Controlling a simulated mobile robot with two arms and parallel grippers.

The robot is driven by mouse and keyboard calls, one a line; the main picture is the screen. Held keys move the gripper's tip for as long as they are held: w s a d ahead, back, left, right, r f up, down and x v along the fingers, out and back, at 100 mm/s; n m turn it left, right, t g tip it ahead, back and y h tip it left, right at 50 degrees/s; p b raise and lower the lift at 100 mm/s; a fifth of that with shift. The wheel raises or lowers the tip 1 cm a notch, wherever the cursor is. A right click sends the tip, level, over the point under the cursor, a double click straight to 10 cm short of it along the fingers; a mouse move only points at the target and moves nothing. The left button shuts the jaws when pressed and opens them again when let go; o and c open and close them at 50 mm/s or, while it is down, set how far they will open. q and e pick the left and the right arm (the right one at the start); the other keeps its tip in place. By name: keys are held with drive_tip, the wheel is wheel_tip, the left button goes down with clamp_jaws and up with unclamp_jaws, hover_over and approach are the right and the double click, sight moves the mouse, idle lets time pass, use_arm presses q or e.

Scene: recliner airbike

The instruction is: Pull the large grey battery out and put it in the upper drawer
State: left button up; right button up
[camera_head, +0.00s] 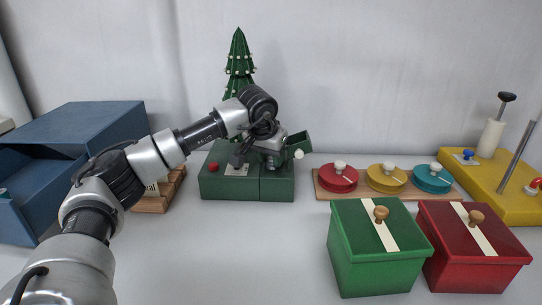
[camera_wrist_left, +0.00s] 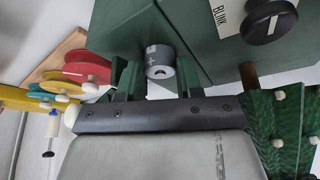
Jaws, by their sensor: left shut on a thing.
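The large grey battery (camera_wrist_left: 160,62) shows in the left wrist view, between the two dark fingers of my left gripper (camera_wrist_left: 155,85). Its round end with a plus mark points toward the wrist camera. It sits at the green box (camera_head: 220,183), and how far it is inside I cannot tell. In the head view my left gripper (camera_head: 271,162) is over the right part of that box and hides the battery. My left gripper is shut on the battery. A blue drawer cabinet (camera_head: 95,125) stands at the left. My right gripper is not in view.
A small green flap (camera_head: 298,141) with a white knob stands open behind the gripper. A green tree (camera_head: 238,70) stands behind. Red, yellow and teal lidded discs, a green box (camera_head: 375,260) and a red box (camera_head: 470,262) lie right. The front middle table is clear.

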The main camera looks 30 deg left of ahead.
use_arm(q)
drive_tip(key=shift+r+p, duration=0.3)
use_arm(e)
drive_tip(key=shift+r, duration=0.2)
use_arm(q)
drive_tip(key=shift+r+p, duration=0.45)
drive_tip(key=shift+p, duration=0.1)
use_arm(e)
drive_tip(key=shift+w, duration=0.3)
